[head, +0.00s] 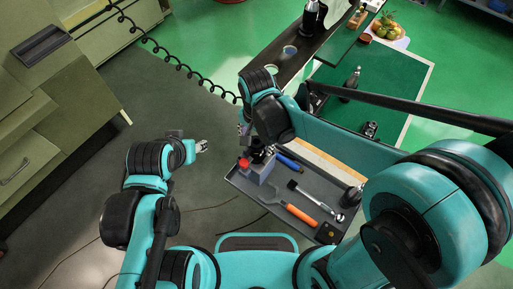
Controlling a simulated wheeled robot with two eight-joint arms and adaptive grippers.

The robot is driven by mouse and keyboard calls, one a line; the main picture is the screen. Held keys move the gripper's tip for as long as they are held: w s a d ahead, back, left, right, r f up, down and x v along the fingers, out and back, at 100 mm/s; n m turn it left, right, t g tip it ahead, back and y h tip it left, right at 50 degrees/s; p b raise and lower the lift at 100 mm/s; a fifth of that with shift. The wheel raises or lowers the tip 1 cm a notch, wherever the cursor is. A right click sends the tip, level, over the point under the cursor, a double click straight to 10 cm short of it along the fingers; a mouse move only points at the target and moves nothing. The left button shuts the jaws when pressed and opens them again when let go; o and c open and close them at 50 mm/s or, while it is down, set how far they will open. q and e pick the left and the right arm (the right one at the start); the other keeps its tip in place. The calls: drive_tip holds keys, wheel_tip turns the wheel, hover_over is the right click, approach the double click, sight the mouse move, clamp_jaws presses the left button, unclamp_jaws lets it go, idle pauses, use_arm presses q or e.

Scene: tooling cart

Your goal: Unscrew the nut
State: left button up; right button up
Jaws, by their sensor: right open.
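A grey block (261,171) stands at the left end of the grey tool tray (236,180). A small red piece (244,163) is on its left side, and dark parts show on its top. I cannot tell which of these is the nut. My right gripper (258,151) is above and at the far side of the block, below my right wrist. It is open; its fingers are small and partly hidden, and contact with the block is unclear. My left gripper (202,146) is left of the tray, in the air and apart from it. Its finger opening is too small to judge.
The tray holds an orange-handled tool (300,214), a ratchet (312,196) and a blue-handled tool (289,162). A green-topped table (395,80) and a dark bench (290,58) stand beyond. Drawer cabinets (50,110) are at left. Floor left of the tray is open.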

sight(256, 141)
clamp_jaws()
drive_tip(key=n, duration=0.5)
drive_tip(key=shift+r+p, duration=2.35)
drive_tip(key=shift+r, duration=0.7)
